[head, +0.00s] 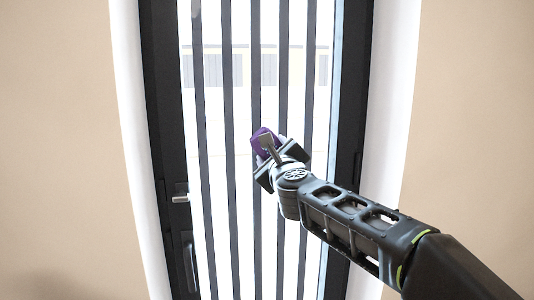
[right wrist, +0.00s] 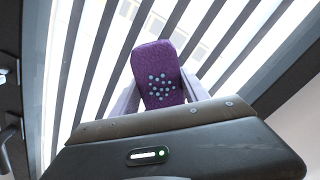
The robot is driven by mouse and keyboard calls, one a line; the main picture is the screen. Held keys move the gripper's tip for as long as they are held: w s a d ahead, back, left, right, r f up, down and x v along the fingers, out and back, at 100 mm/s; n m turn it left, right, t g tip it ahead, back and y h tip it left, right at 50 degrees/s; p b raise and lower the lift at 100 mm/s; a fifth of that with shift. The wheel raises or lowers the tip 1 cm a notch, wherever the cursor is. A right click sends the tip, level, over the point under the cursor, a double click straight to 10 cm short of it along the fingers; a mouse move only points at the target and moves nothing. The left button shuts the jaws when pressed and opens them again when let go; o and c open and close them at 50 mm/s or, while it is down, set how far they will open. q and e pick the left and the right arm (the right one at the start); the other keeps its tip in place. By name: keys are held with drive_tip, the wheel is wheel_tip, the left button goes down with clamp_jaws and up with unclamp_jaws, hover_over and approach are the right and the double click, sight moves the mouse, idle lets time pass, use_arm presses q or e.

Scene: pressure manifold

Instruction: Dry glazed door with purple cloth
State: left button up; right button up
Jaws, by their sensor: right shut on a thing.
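The glazed door (head: 240,180) stands ahead, with a dark frame and dark vertical bars across bright glass. The purple cloth (head: 262,139) is a small folded pad held in front of the bars near the door's middle. In the right wrist view the purple cloth (right wrist: 158,75) shows a patch of pale blue dots. My right gripper (head: 268,150) is shut on the cloth, with a pale finger (right wrist: 192,88) on each side of it. I cannot tell whether the cloth touches the door. My left gripper is not in view.
White reveals (head: 397,120) and beige walls (head: 470,100) flank the door. The space left of my arm is clear.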

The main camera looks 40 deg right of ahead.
drive_tip(key=shift+s+d, duration=0.5)
drive_tip(key=shift+d, duration=0.35)
drive_tip(key=shift+s+d+b, duration=0.2)
drive_tip(key=shift+s+d, duration=0.15)
drive_tip(key=shift+d, duration=0.35)
drive_tip(key=shift+s+d+b, duration=0.15)
drive_tip(key=shift+s+d, duration=0.2)
drive_tip(key=shift+d, duration=0.35)
wheel_tip(320, 180, up, 3)
drive_tip(key=p, duration=0.3)
drive_tip(key=shift+a, duration=0.1)
drive_tip(key=shift+w+a, duration=0.4)
drive_tip(key=shift+a, duration=0.3)
drive_tip(key=shift+w+a, duration=0.35)
drive_tip(key=shift+a, duration=0.3)
